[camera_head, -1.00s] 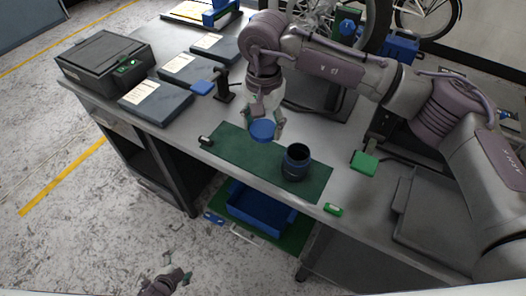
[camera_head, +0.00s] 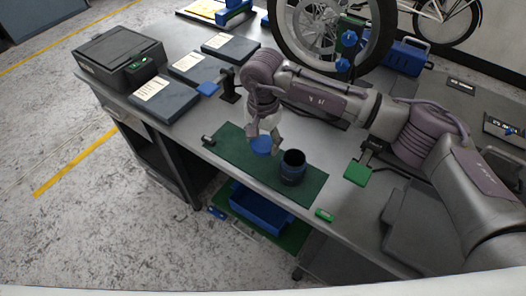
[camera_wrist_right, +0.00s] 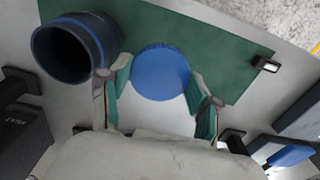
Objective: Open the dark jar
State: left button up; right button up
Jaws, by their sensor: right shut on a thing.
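The dark jar (camera_head: 293,168) stands upright and open on the green mat (camera_head: 316,188), its dark inside showing. In the right wrist view the jar (camera_wrist_right: 72,48) is at the upper left, with a blue band near its rim. My right gripper (camera_head: 264,143) is shut on the round blue lid (camera_head: 261,147), left of the jar and apart from it. In the wrist view the lid (camera_wrist_right: 160,72) sits between the two fingers, over the mat. I cannot tell whether the lid touches the mat. My left gripper is out of view.
A small dark object (camera_head: 208,140) lies at the mat's left end. Flat dark boxes (camera_head: 166,97) and a black case (camera_head: 121,58) stand at the left. A green block (camera_head: 357,172) lies right of the jar. A bike wheel (camera_head: 330,30) is behind. The mat's left part is clear.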

aim_at(263, 160)
notch_tip(263, 160, down, 6)
jog(key=shift+r+p, duration=0.2)
jog(key=shift+p, duration=0.4)
jog(key=shift+f+b, duration=0.2)
jog(key=shift+b, duration=0.1)
jog(key=o, duration=1)
jog(key=shift+r, duration=0.1)
jog(key=shift+r+p, duration=0.2)
jog(key=shift+p, duration=0.15)
jog(key=shift+r+b, duration=0.3)
notch_tip(263, 160, up, 11)
jog(key=b, duration=0.2)
jog(key=shift+r+b, duration=0.15)
jog(key=shift+b, duration=0.25)
